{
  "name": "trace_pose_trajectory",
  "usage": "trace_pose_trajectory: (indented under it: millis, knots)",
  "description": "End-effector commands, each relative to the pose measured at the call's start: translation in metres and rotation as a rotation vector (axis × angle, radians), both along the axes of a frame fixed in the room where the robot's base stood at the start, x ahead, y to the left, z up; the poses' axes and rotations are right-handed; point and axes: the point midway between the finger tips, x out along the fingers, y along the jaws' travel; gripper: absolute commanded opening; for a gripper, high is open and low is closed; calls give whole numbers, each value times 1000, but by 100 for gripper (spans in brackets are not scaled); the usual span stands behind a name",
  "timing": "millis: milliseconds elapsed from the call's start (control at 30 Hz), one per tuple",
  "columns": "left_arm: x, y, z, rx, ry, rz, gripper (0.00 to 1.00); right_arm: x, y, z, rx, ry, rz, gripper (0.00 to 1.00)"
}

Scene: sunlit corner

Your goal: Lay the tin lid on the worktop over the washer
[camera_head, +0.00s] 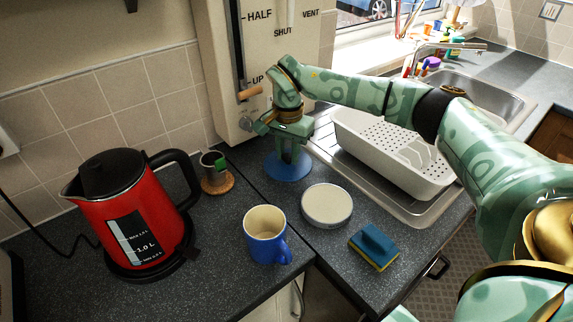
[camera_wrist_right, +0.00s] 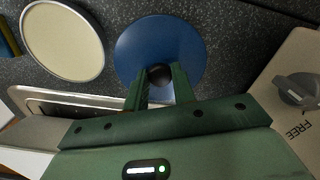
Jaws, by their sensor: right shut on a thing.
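A blue round lid (camera_head: 287,168) with a dark knob, which I take for the tin lid, is at the worktop below my right gripper (camera_head: 290,150). In the right wrist view the two fingers (camera_wrist_right: 160,82) are shut on the knob of the blue lid (camera_wrist_right: 140,48). The lid looks level, at or just above the worktop; I cannot tell whether it touches. No washer shows; anything under the lid is hidden. A cream round dish with a metal rim (camera_head: 327,205) stands close in front of the lid, apart from it. My left gripper is not in view.
A blue mug (camera_head: 265,240) and a blue-yellow sponge (camera_head: 373,247) stand nearer the front. A red kettle (camera_head: 130,215) and a small dark cup on cork (camera_head: 217,183) are left. A white dish rack (camera_head: 390,150) is right; the boiler panel is behind.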

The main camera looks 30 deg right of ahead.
Motion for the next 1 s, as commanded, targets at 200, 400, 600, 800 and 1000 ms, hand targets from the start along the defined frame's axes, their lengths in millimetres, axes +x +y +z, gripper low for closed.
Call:
trace_pose_trajectory:
  millis: [200,400,600,800,1000]
  knots:
    - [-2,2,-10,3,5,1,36,5,-2,-27,1,5,-1,4]
    - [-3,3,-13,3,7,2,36,5,-3,-37,-1,0,-1,4]
    - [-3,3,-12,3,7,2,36,5,-3,-38,-1,0,-2,4]
    - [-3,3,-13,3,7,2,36,5,-3,-40,-1,0,-2,47]
    - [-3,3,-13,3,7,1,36,5,-3,-39,-1,0,-2,47]
